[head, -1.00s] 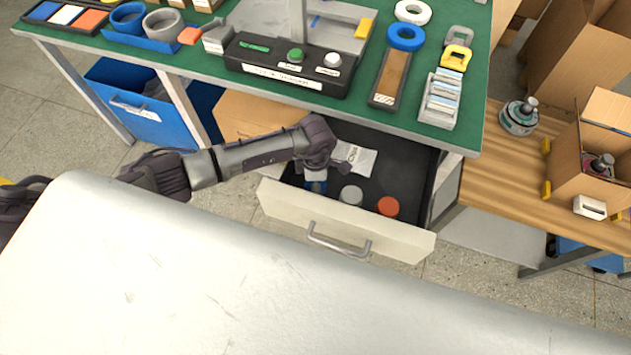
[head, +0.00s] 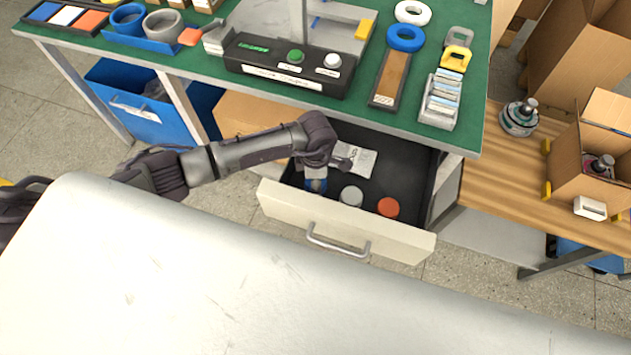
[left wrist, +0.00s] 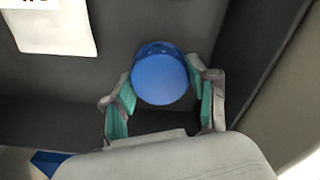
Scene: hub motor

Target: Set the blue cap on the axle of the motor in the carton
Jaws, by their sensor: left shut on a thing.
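The blue cap (left wrist: 160,78) is between the two fingers of my left gripper (left wrist: 162,95) in the left wrist view, and the gripper is shut on it. In the head view the left gripper (head: 317,172) reaches down into the open drawer (head: 345,235), with the blue cap (head: 316,185) just under it. One motor (head: 600,165) stands in the open carton (head: 575,155) on the wooden table at the right, its axle upward. My right gripper is in neither view.
A grey cap (head: 351,196), an orange cap (head: 388,207) and a white packet (head: 352,158) lie in the drawer. Another motor (head: 519,118) stands on the wooden table (head: 500,170), left of the carton. The green workbench top (head: 465,90) overhangs the drawer's back.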

